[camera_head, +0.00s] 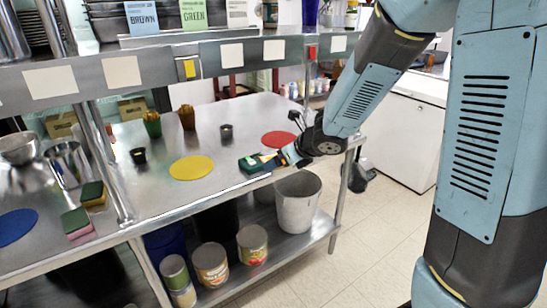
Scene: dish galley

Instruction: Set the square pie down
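My gripper (283,157) reaches in from the right over the front edge of the steel counter (225,142).
Sponges (76,223) and a blue mat (16,227) lie at left. A shelf (120,72) overhangs the counter. Cans (211,265) and a bucket (297,201) stand below.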

